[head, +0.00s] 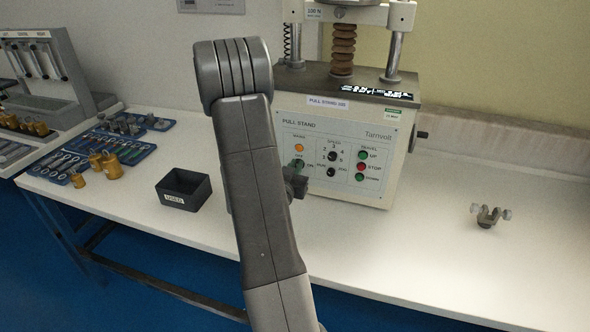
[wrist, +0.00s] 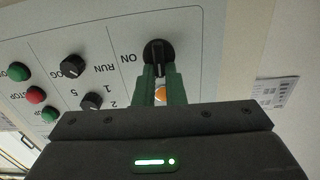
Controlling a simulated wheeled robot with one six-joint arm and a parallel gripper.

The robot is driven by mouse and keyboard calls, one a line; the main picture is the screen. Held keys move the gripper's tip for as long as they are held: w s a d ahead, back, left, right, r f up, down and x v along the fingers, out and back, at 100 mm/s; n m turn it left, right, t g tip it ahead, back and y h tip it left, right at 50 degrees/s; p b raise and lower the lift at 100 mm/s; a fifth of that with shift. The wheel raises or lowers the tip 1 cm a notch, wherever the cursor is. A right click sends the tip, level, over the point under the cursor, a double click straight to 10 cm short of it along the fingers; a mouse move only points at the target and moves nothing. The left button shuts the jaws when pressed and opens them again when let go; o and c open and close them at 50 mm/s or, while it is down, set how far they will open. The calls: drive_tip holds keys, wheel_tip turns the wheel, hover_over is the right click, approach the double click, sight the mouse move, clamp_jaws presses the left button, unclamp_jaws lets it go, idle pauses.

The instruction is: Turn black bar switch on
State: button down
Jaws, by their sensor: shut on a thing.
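The black bar switch (wrist: 158,51) is a round black knob with a raised bar on the light panel of the pull stand (head: 348,150). In the wrist view, which is upside down, the bar lies about upright in the picture, in line with the orange lamp (wrist: 161,94). The ON label (wrist: 129,57) is beside the knob to the left. My gripper (wrist: 158,75) is shut on the bar, its green fingers on either side. In the head view my gripper (head: 298,166) is at the panel's left side and mostly hides the switch.
Speed knobs (head: 332,157) and green and red buttons (head: 362,167) are to the right of the switch. A black bin (head: 184,190) stands left of my arm. A small metal fixture (head: 488,216) is at the right. The white table (head: 430,245) is bare between.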

drive_tip(key=m+b, duration=0.5)
drive_tip(key=b, duration=0.3)
drive_tip(key=f+m+b, duration=0.1)
drive_tip(key=m+b, duration=0.5)
drive_tip(key=b, duration=0.2)
drive_tip(key=d+m+b, duration=0.1)
drive_tip(key=m+b, duration=0.5)
drive_tip(key=b, duration=0.1)
drive_tip(key=shift+s+d+f+b, duration=0.1)
drive_tip(key=shift+s+f+b, duration=0.1)
drive_tip(key=shift+b, duration=0.2)
drive_tip(key=shift+m, duration=0.4)
drive_tip(key=c, duration=1.5)
unclamp_jaws()
